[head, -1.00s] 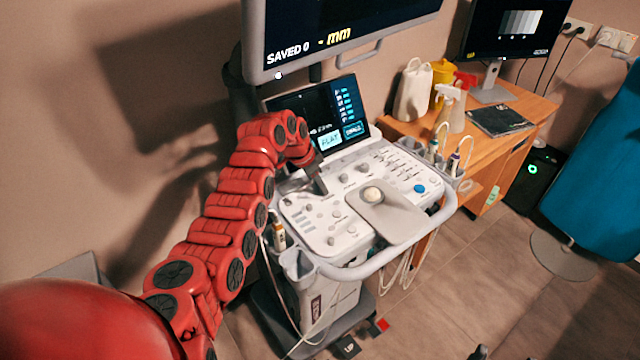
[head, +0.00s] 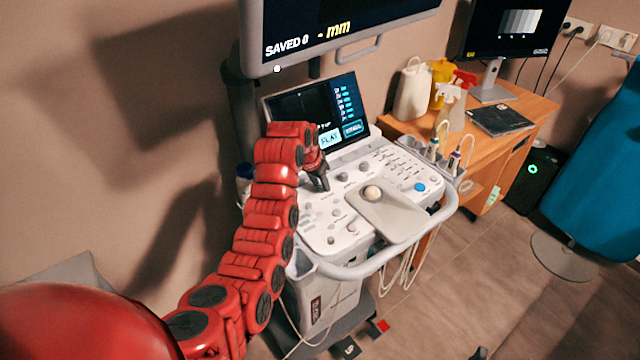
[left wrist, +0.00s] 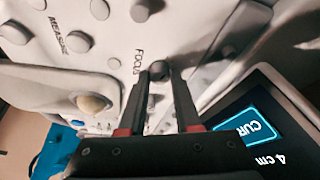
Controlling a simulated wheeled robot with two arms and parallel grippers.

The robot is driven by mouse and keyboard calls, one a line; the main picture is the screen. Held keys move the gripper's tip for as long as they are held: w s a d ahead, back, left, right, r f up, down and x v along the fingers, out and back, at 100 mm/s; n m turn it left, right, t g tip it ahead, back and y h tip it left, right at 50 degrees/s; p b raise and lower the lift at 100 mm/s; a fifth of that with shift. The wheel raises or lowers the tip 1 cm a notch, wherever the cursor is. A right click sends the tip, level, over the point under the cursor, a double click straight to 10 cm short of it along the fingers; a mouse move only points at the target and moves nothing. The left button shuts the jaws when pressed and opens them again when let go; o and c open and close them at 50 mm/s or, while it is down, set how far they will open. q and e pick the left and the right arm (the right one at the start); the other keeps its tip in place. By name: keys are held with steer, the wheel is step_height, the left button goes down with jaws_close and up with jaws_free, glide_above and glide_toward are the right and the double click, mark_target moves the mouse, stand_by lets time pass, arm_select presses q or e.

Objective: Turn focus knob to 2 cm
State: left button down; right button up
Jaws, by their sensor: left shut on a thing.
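The focus knob (left wrist: 158,70) is a small dark round knob beside the printed word FOCUS in the left wrist view. My left gripper (left wrist: 161,74) has its two dark fingers on either side of it, shut on it. In the head view my left gripper (head: 322,184) reaches down to the upper left part of the white console panel (head: 318,236), and its fingers hide the knob there. The console's tilted touchscreen (head: 312,106) stands just behind the gripper. In the left wrist view this screen (left wrist: 262,140) reads "4 cm". My right gripper is not in view.
Other knobs, such as this one (head: 342,177), sit close around the gripper. A trackball (head: 372,193) lies to the right. A large monitor (head: 350,45) hangs above. A wooden desk (head: 535,108) with bottles stands at the right.

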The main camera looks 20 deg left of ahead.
arm_select(q)
steer(key=shift+r, duration=0.1)
steer(key=c, duration=0.6)
jaws_free()
steer(key=shift+b+v, duration=0.4)
steer(key=shift+v, duration=0.8)
steer(key=p+v, duration=0.7)
steer(key=v, duration=0.2)
steer(key=shift+r, duration=0.25)
steer(key=shift+s, duration=0.1)
